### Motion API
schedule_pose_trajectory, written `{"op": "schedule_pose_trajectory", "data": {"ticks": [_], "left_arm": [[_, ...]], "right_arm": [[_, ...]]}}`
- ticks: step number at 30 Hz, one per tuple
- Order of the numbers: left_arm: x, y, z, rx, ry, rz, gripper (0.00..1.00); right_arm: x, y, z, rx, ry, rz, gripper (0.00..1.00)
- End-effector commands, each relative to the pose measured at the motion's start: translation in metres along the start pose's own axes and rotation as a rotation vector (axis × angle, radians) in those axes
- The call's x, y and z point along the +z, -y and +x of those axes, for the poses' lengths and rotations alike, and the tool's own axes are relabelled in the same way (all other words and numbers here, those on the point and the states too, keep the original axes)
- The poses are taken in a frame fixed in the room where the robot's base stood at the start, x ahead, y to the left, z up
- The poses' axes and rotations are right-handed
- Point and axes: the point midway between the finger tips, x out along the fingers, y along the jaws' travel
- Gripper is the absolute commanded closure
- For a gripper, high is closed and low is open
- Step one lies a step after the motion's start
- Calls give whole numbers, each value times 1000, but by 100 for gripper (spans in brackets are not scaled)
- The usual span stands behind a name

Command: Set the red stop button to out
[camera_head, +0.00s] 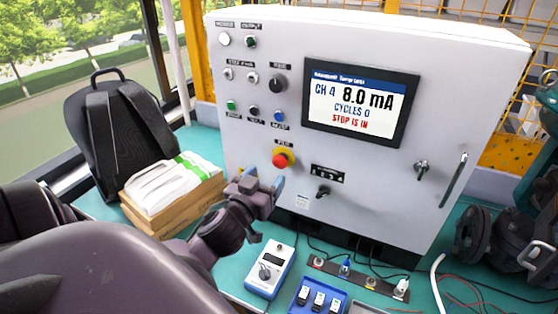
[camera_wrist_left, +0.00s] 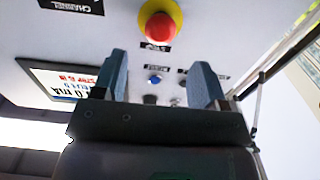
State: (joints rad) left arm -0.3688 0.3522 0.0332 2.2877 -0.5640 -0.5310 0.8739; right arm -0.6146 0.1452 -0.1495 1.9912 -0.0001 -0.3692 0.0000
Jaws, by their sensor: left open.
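The red stop button (camera_head: 280,160) sits on a yellow collar low on the front of the grey control cabinet (camera_head: 430,130). The screen (camera_head: 360,102) reads CH 4, 8.0 mA, CYCLES 0, STOP IS IN. My left gripper (camera_head: 262,184) is open and empty, just below the button and apart from it. In the left wrist view the button (camera_wrist_left: 160,27) shows beyond the open fingers of my left gripper (camera_wrist_left: 160,75), near the top and between them. My right gripper is not in view.
A black selector knob (camera_head: 323,191) is right of the button. Small buttons and switches are above it. A handheld meter (camera_head: 270,270) and a blue tray (camera_head: 318,297) lie on the teal bench below.

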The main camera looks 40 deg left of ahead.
Motion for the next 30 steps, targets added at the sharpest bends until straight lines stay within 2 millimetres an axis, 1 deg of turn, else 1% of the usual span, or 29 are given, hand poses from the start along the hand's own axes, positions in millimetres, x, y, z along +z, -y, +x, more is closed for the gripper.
{"op": "schedule_pose_trajectory", "data": {"ticks": [1,6,12,18,25,26,30], "left_arm": [[-2,0,10,1,-2,2,34],[-2,0,37,1,-1,1,34],[0,0,60,1,0,0,34],[0,0,68,0,1,0,34],[0,0,69,0,1,0,34],[0,0,69,0,1,0,36],[0,0,69,0,1,-1,57]], "right_arm": [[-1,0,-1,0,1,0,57],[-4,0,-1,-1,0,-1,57],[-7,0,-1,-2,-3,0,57],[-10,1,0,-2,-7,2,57],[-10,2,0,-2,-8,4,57],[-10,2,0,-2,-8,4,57],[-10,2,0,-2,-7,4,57]]}}
